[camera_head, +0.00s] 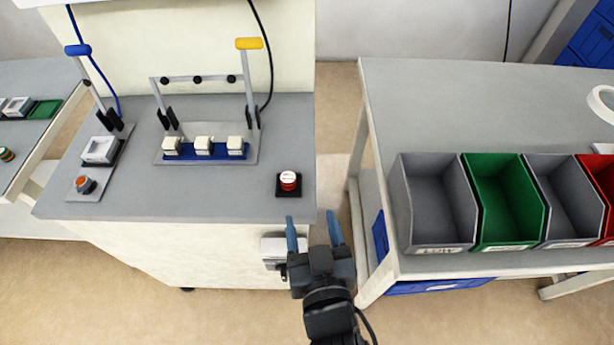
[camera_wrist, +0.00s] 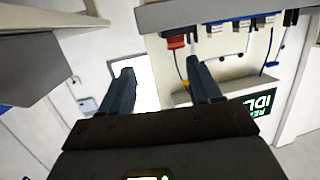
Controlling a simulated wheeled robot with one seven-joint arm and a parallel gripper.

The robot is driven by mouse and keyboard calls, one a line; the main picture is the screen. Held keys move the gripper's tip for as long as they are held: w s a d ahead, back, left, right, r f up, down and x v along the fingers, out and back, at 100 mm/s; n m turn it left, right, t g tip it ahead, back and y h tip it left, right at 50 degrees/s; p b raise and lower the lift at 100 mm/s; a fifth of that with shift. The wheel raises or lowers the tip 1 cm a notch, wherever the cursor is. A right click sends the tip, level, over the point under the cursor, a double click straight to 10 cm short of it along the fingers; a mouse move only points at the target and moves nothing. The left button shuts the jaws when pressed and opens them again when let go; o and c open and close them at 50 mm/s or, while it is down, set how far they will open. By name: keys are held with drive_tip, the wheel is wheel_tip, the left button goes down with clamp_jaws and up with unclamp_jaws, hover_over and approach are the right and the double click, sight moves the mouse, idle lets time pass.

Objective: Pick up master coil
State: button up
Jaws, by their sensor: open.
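I cannot tell for sure which thing is the master coil. A round red-and-white piece (camera_head: 289,181) sits on a small black base at the front right corner of the grey machine top. An orange-copper round piece (camera_head: 86,185) sits on a grey plate at the machine's left. My gripper (camera_head: 312,217) is open and empty, just beyond the machine's front right corner, nearer the camera than the red-and-white piece. In the wrist view my open gripper (camera_wrist: 158,67) has nothing between its fingers, and a red piece (camera_wrist: 177,42) shows beyond them.
Lever clamps (camera_head: 203,79) stand over a blue fixture (camera_head: 204,157) with white blocks. At right, a table (camera_head: 440,100) carries grey, green (camera_head: 497,246) and red bins. A gap separates the table from the machine.

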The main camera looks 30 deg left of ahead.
sight(289, 180)
drive_tip(key=shift+n+y, duration=0.3)
drive_tip(key=a, duration=0.2)
drive_tip(key=w+a, duration=0.1)
drive_tip(key=a, duration=0.1)
drive_tip(key=shift+r, duration=0.4)
drive_tip(key=shift+p+x, duration=0.35)
drive_tip(key=shift+x, duration=3.15)
drive_tip(key=shift+d+f, duration=0.1)
drive_tip(key=shift+f, duration=0.05)
drive_tip(key=shift+c, duration=0.3)
drive_tip(key=c, duration=1.1)
